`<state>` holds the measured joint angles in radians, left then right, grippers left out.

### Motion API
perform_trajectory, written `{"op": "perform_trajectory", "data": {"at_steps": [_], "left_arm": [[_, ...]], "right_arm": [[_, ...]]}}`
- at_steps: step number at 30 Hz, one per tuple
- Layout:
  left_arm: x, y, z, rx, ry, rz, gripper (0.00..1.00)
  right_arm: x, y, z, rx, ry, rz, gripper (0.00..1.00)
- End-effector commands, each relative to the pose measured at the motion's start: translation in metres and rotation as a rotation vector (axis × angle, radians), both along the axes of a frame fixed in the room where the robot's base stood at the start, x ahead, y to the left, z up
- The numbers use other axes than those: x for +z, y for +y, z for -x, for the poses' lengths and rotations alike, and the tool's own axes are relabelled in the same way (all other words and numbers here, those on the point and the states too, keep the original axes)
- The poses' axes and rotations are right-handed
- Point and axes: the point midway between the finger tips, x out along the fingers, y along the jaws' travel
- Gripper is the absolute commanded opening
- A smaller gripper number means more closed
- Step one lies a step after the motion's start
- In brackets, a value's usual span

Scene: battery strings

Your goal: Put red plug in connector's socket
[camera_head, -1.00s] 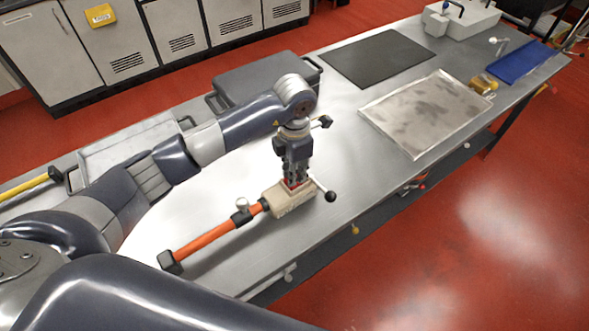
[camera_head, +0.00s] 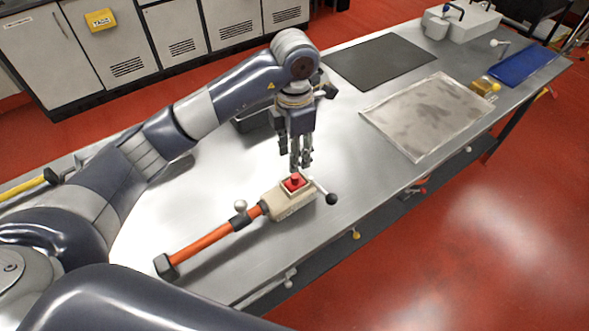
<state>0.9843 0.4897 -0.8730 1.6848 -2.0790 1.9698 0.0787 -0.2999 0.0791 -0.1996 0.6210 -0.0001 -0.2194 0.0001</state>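The red plug (camera_head: 294,182) sits upright at the top of the beige connector (camera_head: 290,205), in its socket area. How deep it is seated I cannot tell. The connector lies on the metal table with an orange cable (camera_head: 203,243) running to the lower left and a black-knobbed lever (camera_head: 328,196) on its right side. My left gripper (camera_head: 301,163) points down just above the plug, apart from it. Its fingers look slightly parted, with nothing between them. My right gripper is not in view.
A stained metal tray (camera_head: 427,112) and a black mat (camera_head: 378,61) lie farther right on the table. A blue mat (camera_head: 523,62) and a white box (camera_head: 470,22) are at the far end. The table's front edge (camera_head: 345,232) runs close to the connector.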

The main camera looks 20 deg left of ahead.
Motion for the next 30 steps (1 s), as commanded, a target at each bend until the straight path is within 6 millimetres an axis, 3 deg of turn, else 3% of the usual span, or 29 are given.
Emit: {"op": "perform_trajectory", "data": {"at_steps": [4, 9, 30], "left_arm": [[0.025, 0.0, -0.001, 0.0, -0.004, -0.001, 0.36], [0.038, 0.001, 0.0, 0.001, -0.001, -0.001, 0.36], [0.041, 0.0, 0.0, 0.0, 0.001, 0.001, 0.36]], "right_arm": [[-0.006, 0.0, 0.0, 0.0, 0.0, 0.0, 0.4], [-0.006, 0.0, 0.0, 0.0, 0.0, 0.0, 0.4], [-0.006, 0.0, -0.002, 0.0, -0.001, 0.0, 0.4]]}}
